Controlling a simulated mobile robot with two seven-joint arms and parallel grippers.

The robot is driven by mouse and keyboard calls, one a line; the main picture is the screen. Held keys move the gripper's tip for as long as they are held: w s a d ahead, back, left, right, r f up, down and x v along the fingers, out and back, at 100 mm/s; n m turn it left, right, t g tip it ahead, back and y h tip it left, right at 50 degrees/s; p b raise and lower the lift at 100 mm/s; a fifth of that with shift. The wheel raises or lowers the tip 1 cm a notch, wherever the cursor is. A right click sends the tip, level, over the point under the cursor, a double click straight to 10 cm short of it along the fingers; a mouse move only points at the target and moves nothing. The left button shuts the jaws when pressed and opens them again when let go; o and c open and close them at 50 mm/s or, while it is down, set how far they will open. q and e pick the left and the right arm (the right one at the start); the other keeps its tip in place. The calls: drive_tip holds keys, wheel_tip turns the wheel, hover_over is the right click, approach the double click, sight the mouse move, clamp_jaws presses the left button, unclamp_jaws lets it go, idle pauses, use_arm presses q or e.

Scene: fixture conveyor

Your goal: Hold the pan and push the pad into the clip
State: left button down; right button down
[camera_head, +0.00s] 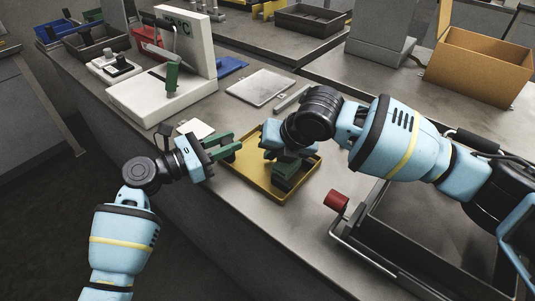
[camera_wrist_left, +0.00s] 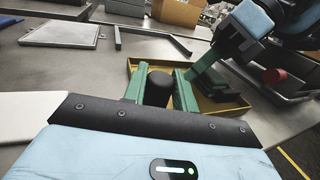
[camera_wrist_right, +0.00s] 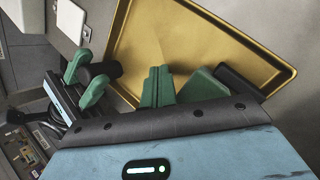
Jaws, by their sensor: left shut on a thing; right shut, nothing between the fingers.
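The yellow pan (camera_head: 256,168) lies on the grey worktop, its rim showing in both wrist views. My left gripper (camera_head: 226,148) is at its left end, shut on a black rounded handle (camera_wrist_left: 158,87) between the green fingers. My right gripper (camera_wrist_right: 158,86) is shut and empty over the pan, fingers together. A green block, seemingly the pad (camera_wrist_right: 203,86), is close beside these fingers inside the pan. A dark bar, seemingly the clip (camera_wrist_right: 240,80), runs along its far side near the pan wall. I cannot tell whether pad and clip touch. My right wrist hides part of the pan in the head view.
A red-ended handle (camera_head: 336,201) and a dark tray (camera_head: 410,235) are right of the pan. A flat grey plate (camera_head: 260,87) lies behind it. A white fixture (camera_head: 165,95) stands back left, and a cardboard box (camera_head: 480,68) back right.

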use_arm(q)
drive_tip(key=shift+a+f, duration=0.1)
drive_tip(key=shift+f, duration=0.1)
use_arm(e)
drive_tip(key=shift+s+d, duration=0.45)
use_arm(q)
drive_tip(key=shift+a, duration=0.1)
use_arm(e)
drive_tip(key=shift+s, duration=0.1)
